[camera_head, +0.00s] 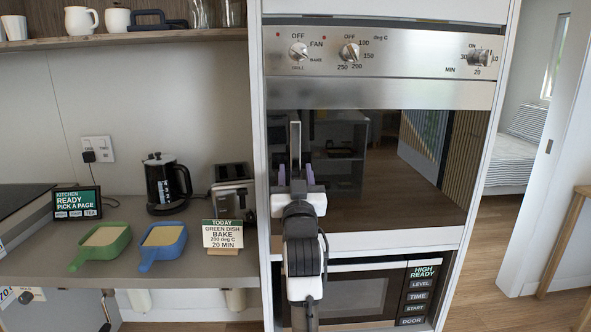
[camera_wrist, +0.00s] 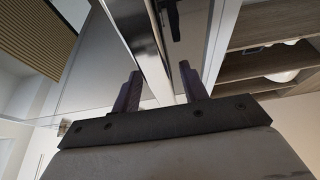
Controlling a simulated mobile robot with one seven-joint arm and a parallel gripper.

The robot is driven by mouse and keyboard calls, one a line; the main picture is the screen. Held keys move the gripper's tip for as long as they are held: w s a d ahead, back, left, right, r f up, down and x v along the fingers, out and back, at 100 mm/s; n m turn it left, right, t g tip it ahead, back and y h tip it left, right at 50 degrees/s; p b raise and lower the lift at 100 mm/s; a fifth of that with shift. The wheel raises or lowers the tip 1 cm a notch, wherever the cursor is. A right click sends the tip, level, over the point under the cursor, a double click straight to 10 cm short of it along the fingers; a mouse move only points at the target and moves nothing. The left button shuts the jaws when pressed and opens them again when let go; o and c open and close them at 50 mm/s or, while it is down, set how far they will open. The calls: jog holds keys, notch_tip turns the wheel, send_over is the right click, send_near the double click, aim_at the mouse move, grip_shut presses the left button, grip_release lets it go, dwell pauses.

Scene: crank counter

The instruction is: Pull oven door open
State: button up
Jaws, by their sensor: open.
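The oven door (camera_head: 385,165) is a dark, reflective glass panel in the tall white unit and looks shut. A pale upright bar handle (camera_head: 295,138) stands at its left side. My gripper (camera_head: 296,175) is in front of the lower part of this handle, with its two purple fingers apart, one on each side. In the wrist view, the metal handle (camera_wrist: 148,45) runs between the open fingers of my gripper (camera_wrist: 160,88). I cannot tell whether either finger touches it. My arm hides the lower left of the door.
A control panel (camera_head: 380,53) with knobs is above the door, and a microwave (camera_head: 350,295) is below.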

jog(key=shift+w, duration=0.1)
jog(key=shift+c, duration=0.4)
grip_shut()
